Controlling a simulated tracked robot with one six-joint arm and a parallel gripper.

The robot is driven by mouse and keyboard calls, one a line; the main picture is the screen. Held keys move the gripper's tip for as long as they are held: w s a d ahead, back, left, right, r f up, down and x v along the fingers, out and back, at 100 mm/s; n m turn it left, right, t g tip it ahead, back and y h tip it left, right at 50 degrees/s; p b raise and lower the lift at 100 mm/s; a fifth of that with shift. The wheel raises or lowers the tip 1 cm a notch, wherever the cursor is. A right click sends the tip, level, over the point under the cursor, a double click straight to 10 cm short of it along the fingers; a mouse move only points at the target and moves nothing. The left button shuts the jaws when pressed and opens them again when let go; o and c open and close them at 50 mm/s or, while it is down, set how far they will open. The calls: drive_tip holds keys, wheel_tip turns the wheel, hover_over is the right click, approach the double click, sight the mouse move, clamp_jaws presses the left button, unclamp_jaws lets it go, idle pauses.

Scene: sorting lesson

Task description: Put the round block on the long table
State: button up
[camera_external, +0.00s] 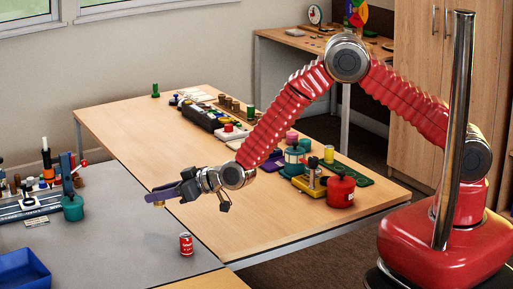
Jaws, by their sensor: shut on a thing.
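My gripper (158,198) reaches out to the left, above the grey table near its border with the long wooden table (275,215). It is shut on a small tan piece (157,204), mostly hidden by the purple-tipped fingers. I cannot tell its full shape, so I cannot be sure that it is the round block. The piece is held in the air. The long table stretches from the back left to the front right, with its near part bare.
A red can (186,244) stands on the grey table (120,235) below my gripper. A blue bin (24,270) and a teal pot (73,207) are at the left. A red pot (340,191) and several blocks line the far side of the long table.

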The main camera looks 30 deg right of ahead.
sight(163, 228)
drive_tip(key=shift+f, duration=1.05)
drive_tip(key=shift+f, duration=2.3)
drive_tip(key=shift+f, duration=0.2)
drive_tip(key=o, duration=1)
drive_tip(key=shift+s+d, duration=0.1)
drive_tip(key=v, duration=1.3)
drive_tip(key=shift+s+d+r, duration=0.15)
drive_tip(key=shift+s+r, duration=0.05)
drive_tip(key=shift+r, duration=0.1)
drive_tip(key=shift+w, duration=0.1)
